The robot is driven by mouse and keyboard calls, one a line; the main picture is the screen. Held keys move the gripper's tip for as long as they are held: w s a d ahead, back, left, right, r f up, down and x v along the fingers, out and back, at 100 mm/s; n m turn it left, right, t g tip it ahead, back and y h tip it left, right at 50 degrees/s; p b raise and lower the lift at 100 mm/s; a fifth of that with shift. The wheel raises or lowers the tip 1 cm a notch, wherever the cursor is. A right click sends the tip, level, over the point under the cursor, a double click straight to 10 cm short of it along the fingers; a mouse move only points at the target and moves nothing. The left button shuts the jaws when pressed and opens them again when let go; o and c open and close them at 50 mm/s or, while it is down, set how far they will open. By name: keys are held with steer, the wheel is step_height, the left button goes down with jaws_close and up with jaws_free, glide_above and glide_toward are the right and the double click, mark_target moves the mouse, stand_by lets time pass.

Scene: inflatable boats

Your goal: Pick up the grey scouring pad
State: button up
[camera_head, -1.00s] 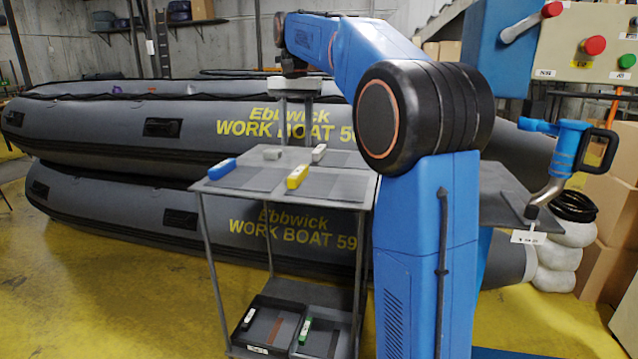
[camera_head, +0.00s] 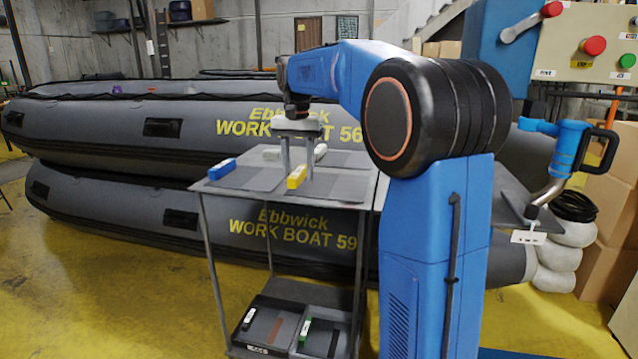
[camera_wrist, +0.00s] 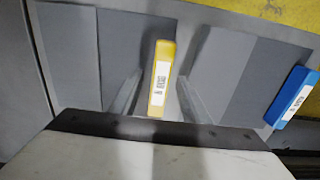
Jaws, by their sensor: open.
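My gripper (camera_head: 298,170) is open above the tabletop, fingers pointing down. In the wrist view its fingers (camera_wrist: 159,76) stand either side of a yellow labelled block (camera_wrist: 161,72); I see no contact. The yellow block also shows in the head view (camera_head: 296,179). Two small pale grey blocks lie behind, one left (camera_head: 270,153) and one right (camera_head: 320,151), partly near or behind the fingers. Flat grey sheets lie on the tabletop, one at left (camera_head: 245,178) and one at right (camera_head: 340,185). I cannot tell which grey thing is the scouring pad.
A blue block (camera_head: 222,169) lies at the table's left edge and in the wrist view (camera_wrist: 292,97). Below stand two dark trays, left (camera_head: 262,350) and right (camera_head: 330,353). Grey inflatable boats (camera_head: 120,120) are stacked behind.

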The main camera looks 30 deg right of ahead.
jaws_close()
steer(key=shift+r, duration=0.1)
